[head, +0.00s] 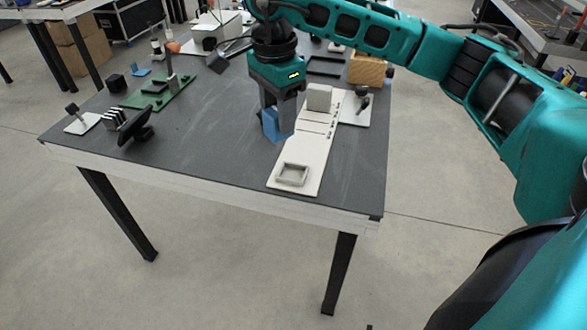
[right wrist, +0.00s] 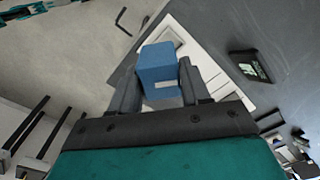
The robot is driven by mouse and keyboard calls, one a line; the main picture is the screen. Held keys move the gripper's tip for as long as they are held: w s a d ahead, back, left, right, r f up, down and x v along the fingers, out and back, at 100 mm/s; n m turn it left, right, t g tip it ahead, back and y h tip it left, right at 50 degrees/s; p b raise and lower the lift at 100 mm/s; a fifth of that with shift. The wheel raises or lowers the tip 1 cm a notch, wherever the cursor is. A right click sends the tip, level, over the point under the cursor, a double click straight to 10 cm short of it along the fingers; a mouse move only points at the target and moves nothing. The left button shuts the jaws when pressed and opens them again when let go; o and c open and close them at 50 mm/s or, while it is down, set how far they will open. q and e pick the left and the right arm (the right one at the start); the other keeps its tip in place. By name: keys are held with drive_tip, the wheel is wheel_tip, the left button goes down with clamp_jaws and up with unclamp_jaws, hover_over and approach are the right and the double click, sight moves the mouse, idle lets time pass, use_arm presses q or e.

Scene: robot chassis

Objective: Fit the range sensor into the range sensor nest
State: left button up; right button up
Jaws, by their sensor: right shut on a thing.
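A blue box-shaped part, which I take as the range sensor (head: 271,125), is between the fingers of my right gripper (head: 279,112). The right gripper is shut on it and points down, left of a long white plate (head: 314,150). In the right wrist view, the blue sensor (right wrist: 158,66) sits between both fingertips with a small pale mark on its face. A raised square frame, apparently the range sensor nest (head: 292,174), is at the plate's near end and looks empty. The sensor is apart from it. My left gripper is not in view.
A light grey block (head: 319,97) stands at the plate's far end. A smaller white plate with a dark part (head: 362,102) and a wooden block (head: 367,70) are to the right. A black tilted screen (head: 135,126) and green board (head: 160,92) are left. The table's middle is clear.

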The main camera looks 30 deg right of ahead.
drive_tip(key=w+d+r+m+p, duration=0.1)
drive_tip(key=d+r+m, duration=0.35)
drive_tip(key=m, duration=0.45)
drive_tip(key=shift+m, duration=0.8)
drive_tip(key=f, duration=1.8)
drive_tip(key=shift+w+a+f+b, duration=0.2)
drive_tip(key=shift+w+f+b, duration=0.05)
drive_tip(key=shift+b, duration=0.05)
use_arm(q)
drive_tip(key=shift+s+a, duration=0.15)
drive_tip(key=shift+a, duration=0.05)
use_arm(e)
drive_tip(key=shift+f, duration=0.25)
drive_tip(key=shift+f, duration=0.2)
drive_tip(key=o, duration=1.1)
drive_tip(key=shift+c, duration=0.2)
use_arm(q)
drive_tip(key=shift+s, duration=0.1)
use_arm(e)
drive_tip(key=shift+r, duration=0.1)
